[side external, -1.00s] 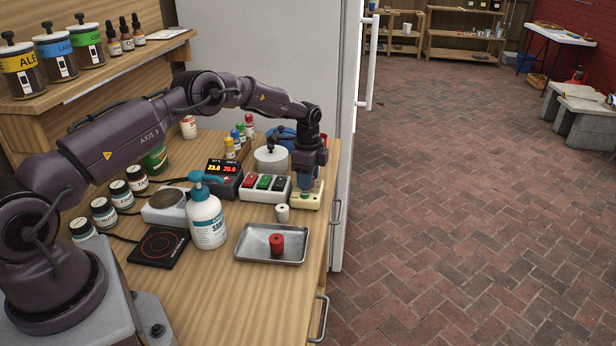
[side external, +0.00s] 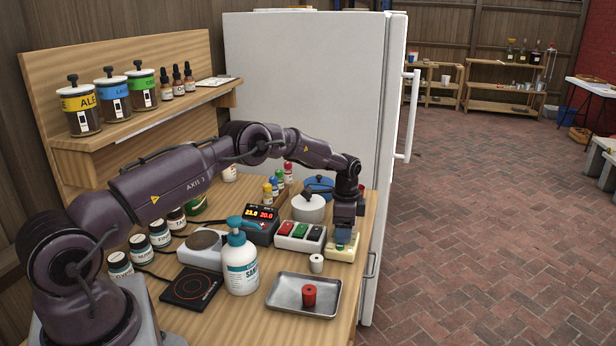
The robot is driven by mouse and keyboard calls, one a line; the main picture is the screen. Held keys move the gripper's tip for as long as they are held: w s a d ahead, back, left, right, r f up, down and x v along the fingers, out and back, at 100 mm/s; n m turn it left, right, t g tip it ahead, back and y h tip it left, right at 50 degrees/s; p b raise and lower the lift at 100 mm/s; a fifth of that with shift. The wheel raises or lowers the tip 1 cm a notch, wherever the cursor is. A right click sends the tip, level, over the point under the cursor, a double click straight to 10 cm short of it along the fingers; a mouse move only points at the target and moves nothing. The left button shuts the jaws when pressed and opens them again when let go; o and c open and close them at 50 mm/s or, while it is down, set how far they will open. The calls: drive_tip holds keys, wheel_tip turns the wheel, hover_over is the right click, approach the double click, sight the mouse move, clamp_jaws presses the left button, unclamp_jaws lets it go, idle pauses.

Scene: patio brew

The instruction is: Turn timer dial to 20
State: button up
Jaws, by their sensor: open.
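A small cream box (side external: 335,252) stands at the right edge of the wooden bench, with a small green patch on its face. It looks like the timer, but I cannot make out its dial or markings. My gripper (side external: 345,237) points straight down at the box, with its fingers right over it or against it. The jaws are open. I cannot tell whether they touch or straddle the dial, because the gripper and the small view hide it.
A switch block (side external: 299,237) with red, green and black rockers adjoins the box. A white cylinder (side external: 316,263) and a metal tray (side external: 275,299) holding a red cylinder (side external: 309,296) stand in front. A white pot (side external: 308,208) is behind. The fridge (side external: 300,95) rises beyond.

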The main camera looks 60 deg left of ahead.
drive_tip(key=n, duration=1.6)
wheel_tip(320, 180, up, 13)
drive_tip(key=s+d+r+m, duration=0.2)
drive_tip(key=s+d+r, duration=0.3)
drive_tip(key=s, duration=0.4)
drive_tip(key=s+d+r+m+t, duration=0.1)
drive_tip(key=s+d+r+m, duration=0.2)
drive_tip(key=s+d+r, duration=0.3)
drive_tip(key=shift+s+r, duration=0.7)
drive_tip(key=shift+s, duration=0.95)
